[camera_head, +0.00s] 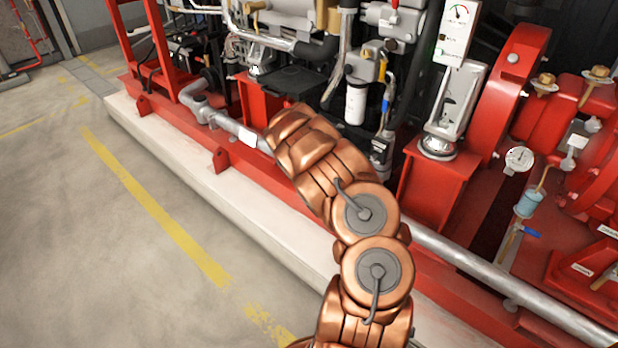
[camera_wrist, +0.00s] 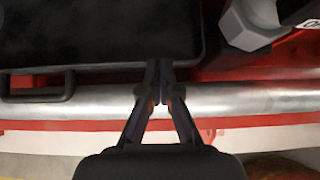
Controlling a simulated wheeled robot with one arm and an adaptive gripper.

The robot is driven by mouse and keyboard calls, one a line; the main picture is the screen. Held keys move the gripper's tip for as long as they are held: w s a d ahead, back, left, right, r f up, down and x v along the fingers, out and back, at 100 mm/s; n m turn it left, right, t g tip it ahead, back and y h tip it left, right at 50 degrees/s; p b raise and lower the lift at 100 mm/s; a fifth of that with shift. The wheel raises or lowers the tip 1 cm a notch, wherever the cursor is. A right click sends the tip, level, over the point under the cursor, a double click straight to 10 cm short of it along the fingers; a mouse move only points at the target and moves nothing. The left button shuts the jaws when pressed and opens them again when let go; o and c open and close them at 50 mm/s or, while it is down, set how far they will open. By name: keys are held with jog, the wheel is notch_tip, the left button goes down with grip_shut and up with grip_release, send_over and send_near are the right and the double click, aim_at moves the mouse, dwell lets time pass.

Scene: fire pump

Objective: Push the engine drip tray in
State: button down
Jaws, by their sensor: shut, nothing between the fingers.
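The engine drip tray (camera_wrist: 95,30) is a flat black tray that fills the upper left of the wrist view. Its loop handle (camera_wrist: 38,97) sticks out from the front edge at the left. A black flat tray, which looks like the same one, shows in the head view (camera_head: 288,82) beside the engine, just beyond the end of my arm. My gripper (camera_wrist: 160,68) is shut and empty. Its fingertips are at the tray's front edge, near the right corner; I cannot tell whether they touch. In the head view my arm hides the gripper.
A grey pipe (camera_wrist: 250,102) runs along the red base frame (camera_head: 172,108), below the tray in the wrist view. A grey fitting (camera_wrist: 250,22) stands right of the tray. A white filter (camera_head: 356,103) stands right of it in the head view. Open floor (camera_head: 75,220) lies left.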

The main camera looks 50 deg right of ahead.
jog(key=a, duration=0.3)
jog(key=shift+a+r, duration=0.1)
jog(key=shift+a, duration=0.2)
jog(key=p+v, duration=0.3)
jog(key=v, duration=0.7)
jog(key=shift+a, duration=0.1)
